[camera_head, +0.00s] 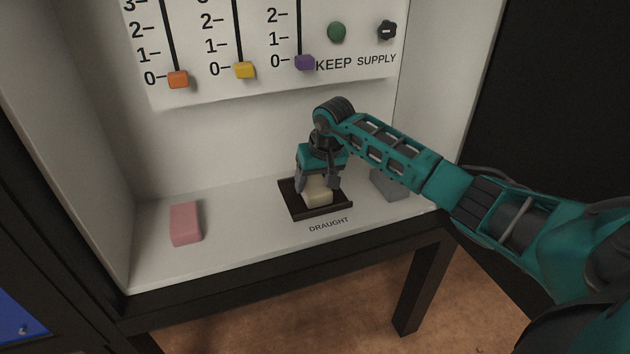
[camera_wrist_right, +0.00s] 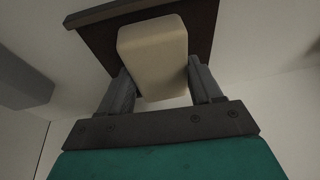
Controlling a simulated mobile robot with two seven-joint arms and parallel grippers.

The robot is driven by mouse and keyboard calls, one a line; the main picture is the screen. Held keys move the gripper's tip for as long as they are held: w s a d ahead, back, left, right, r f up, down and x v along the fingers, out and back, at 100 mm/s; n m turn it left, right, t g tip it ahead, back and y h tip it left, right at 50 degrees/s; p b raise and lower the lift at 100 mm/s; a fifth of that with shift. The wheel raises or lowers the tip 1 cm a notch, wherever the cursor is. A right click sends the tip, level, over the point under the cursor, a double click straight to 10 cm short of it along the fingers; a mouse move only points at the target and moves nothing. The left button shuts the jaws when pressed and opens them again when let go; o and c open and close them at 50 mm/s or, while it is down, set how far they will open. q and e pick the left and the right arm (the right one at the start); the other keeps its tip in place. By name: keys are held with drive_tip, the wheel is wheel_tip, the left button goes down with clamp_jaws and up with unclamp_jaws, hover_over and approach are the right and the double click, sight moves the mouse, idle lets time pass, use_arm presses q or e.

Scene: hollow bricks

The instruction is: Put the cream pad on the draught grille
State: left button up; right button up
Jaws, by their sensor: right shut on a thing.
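The cream pad (camera_head: 318,194) is a pale block over the draught grille (camera_head: 299,211), a dark square tray on the white shelf above the word DRAUGHT. My right gripper (camera_head: 317,187) points down over the grille with a finger on either side of the pad, shut on it. In the right wrist view the pad (camera_wrist_right: 154,52) sits between the two fingers (camera_wrist_right: 162,88), with the dark grille (camera_wrist_right: 95,14) behind it. I cannot tell whether the pad's underside touches the grille. My left gripper is not in view.
A pink block (camera_head: 185,223) stands at the left of the shelf. A grey block (camera_head: 389,185) stands right of the grille, partly behind my right arm. A white panel (camera_head: 215,100) with orange, yellow and purple sliders is behind. The shelf between pink block and grille is clear.

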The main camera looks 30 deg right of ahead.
drive_tip(key=shift+f, duration=0.25)
drive_tip(key=o, duration=1.1)
drive_tip(key=shift+r, duration=0.1)
drive_tip(key=shift+o, duration=0.2)
